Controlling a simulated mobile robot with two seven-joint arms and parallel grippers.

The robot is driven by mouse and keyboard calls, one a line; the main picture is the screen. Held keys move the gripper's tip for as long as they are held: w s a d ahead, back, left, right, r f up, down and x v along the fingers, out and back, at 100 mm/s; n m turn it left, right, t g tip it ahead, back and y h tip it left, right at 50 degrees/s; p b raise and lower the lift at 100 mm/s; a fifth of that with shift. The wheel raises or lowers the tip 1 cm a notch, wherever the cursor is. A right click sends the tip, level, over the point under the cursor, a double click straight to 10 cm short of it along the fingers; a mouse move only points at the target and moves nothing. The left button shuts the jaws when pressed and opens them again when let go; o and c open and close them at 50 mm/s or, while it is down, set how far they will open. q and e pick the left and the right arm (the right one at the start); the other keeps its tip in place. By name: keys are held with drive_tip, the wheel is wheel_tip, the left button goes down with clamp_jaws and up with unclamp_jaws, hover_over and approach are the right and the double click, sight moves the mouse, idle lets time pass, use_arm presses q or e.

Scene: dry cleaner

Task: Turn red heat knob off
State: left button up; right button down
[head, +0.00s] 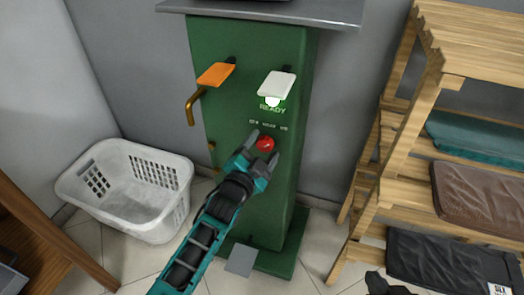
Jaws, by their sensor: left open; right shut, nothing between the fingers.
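The red heat knob (265,143) is a round red knob on the front of the green cabinet (240,120), below a small row of markings. My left gripper (263,150) reaches up from the bottom with its fingers open. Its fingertips lie on either side of the knob in the picture; I cannot tell whether they touch it. The knob's lower part is close to the fingers. A dark part of my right gripper (380,285) shows at the bottom edge, well away from the cabinet.
An orange pad (215,74) and a white pad (277,85) stick out above the knob, with a green READY sign (272,107). A brass handle (192,105) is at left. A white basket (130,190) stands left; a wooden rack (400,150) with folded cloths stands right.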

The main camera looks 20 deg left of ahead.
use_arm(q)
drive_tip(key=shift+w, duration=0.2)
drive_tip(key=c, duration=1)
